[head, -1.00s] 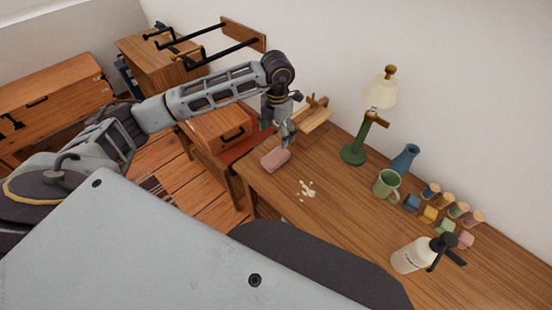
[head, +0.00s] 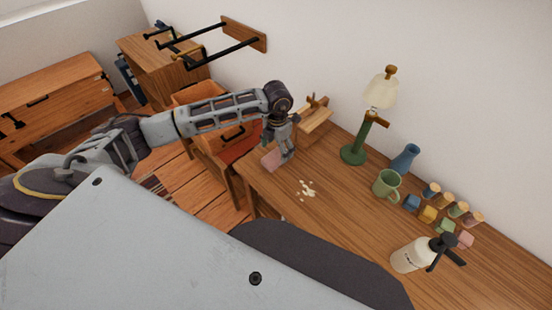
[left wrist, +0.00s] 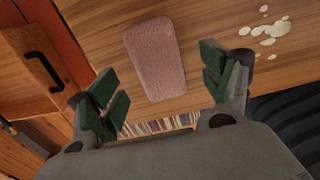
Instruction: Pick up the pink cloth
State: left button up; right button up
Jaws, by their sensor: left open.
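The pink cloth (head: 273,159) is a folded, rounded block lying flat on the wooden desk near its left edge. In the left wrist view the cloth (left wrist: 156,58) lies beyond and between the two fingers. My left gripper (head: 284,157) is over the desk at the cloth, partly covering it in the head view. In the left wrist view the left gripper (left wrist: 161,92) is open, with its green-padded fingers wide apart and nothing between them. Whether the fingers touch the cloth cannot be told. My right gripper is not in view.
Pale spilled bits (head: 307,188) lie right of the cloth. A wooden stand (head: 315,118) is behind the gripper, and a green lamp (head: 354,152) stands further right. A mug (head: 387,185), blue vase (head: 405,158) and spray bottle (head: 411,255) stand at the right.

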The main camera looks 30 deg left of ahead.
aim_at(276, 155)
pick_arm(q)
jog(key=shift+a+f, duration=0.15)
jog(key=shift+f, duration=2.45)
jog(key=c, duration=1.1)
jog(key=shift+r, duration=0.15)
jog(key=shift+r, duration=4.9)
